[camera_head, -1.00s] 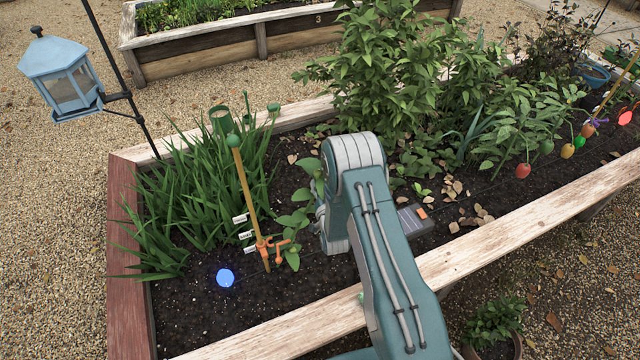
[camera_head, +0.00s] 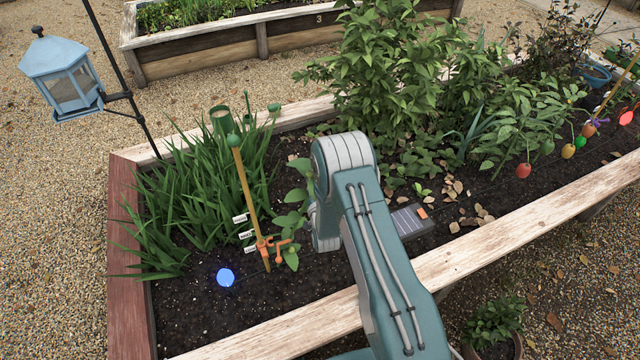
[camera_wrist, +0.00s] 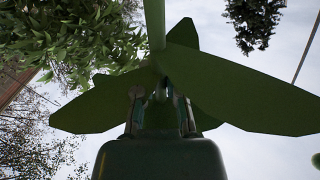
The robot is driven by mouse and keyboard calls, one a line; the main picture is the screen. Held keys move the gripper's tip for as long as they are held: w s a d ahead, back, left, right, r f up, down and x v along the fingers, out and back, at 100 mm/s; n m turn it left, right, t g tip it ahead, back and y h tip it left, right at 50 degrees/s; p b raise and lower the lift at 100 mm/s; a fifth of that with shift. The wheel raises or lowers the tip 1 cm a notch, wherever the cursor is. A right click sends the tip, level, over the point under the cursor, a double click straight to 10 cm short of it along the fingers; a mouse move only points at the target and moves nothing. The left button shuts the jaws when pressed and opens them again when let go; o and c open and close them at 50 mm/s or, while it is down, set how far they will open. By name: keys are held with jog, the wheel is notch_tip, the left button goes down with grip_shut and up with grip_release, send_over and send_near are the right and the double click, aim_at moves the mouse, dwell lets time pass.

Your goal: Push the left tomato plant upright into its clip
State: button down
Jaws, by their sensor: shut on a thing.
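The left tomato plant (camera_head: 294,218) stands just right of a wooden stake (camera_head: 245,190) with a green ball on top. An orange clip (camera_head: 268,247) sits low on the stake, and a lower leaf hangs beside it. The stem is apart from the stake higher up. In the head view my gripper is hidden behind my arm. In the wrist view my gripper (camera_wrist: 160,92) is shut at the plant's stem (camera_wrist: 155,25), with broad dark leaves (camera_wrist: 235,88) spread on both sides. Whether the stem sits in the clip cannot be told.
Spiky green leaves (camera_head: 205,205) fill the bed's left end. A glowing blue disc (camera_head: 226,277) lies on the soil. A solar panel (camera_head: 410,221) and a big bush (camera_head: 390,85) are to the right. The bed's near plank (camera_head: 520,243) runs beneath my arm.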

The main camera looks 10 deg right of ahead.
jog(key=s+a+r+n, duration=0.2)
jog(key=a+r+n, duration=0.1)
jog(key=a, duration=0.9)
jog(key=shift+s+t, duration=0.15)
jog(key=shift+t, duration=0.15)
jog(key=c, duration=0.7)
grip_release()
jog(key=shift+f, duration=0.1)
jog(key=s, duration=0.8)
jog(key=s+f, duration=0.1)
jog(key=s, duration=0.2)
jog(key=shift+s, duration=0.4)
jog(key=shift+r, duration=0.1)
